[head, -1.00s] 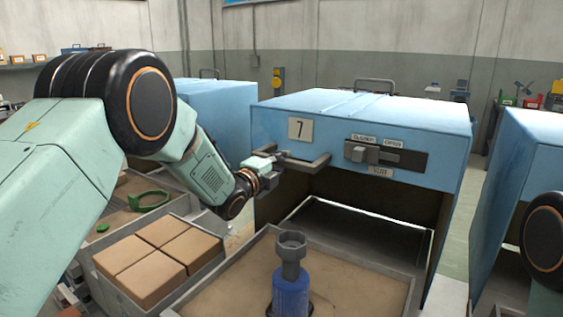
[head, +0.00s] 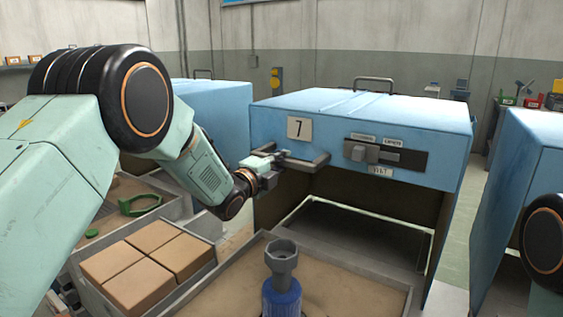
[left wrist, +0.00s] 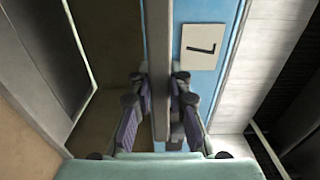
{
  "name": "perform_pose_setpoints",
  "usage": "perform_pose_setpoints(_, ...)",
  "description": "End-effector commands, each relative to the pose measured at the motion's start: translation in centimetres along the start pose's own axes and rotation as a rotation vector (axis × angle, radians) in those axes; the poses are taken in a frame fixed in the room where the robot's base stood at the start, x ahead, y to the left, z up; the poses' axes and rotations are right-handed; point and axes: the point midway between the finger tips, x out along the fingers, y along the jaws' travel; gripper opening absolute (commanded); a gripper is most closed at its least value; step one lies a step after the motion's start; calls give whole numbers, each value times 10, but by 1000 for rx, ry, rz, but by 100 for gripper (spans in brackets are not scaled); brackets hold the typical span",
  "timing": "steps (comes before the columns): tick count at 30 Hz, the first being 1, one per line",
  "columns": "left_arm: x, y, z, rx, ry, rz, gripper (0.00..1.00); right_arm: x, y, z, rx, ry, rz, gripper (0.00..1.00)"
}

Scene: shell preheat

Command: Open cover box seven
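Cover box seven (head: 300,170) is a blue box with a "7" plate (head: 299,128) on its front panel; the plate also shows in the left wrist view (left wrist: 201,47). Below the panel its front is open and dark inside. A grey bar handle (head: 305,163) sticks out below the plate. My left gripper (head: 268,168) is at the handle's left part. In the left wrist view its fingers lie close on both sides of the grey bar (left wrist: 159,100) and appear shut on it. A slider knob (head: 360,153) sits at the left of its dark slot, below small labels. My right gripper is out of view.
A tray (head: 225,283) with a blue-and-grey fitting (head: 282,265) stands in front of the box. Left of it, a bin (head: 205,270) holds tan blocks (head: 150,260). Other blue boxes flank box seven on the left (head: 215,115) and right (head: 530,165).

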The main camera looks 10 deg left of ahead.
Motion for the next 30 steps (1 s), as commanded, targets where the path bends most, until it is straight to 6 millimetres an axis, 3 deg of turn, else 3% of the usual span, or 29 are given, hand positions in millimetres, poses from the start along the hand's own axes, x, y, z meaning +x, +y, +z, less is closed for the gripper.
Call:
perform_pose_setpoints(9, 2, 0, 0, 0, 1, 0, 42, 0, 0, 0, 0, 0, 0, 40)
perform_pose_setpoints(20, 0, 1, 0, -1, 0, 2, 42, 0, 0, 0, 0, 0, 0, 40)
perform_pose_setpoints(30, -44, 0, 1, -2, -1, 2, 42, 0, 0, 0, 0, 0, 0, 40)
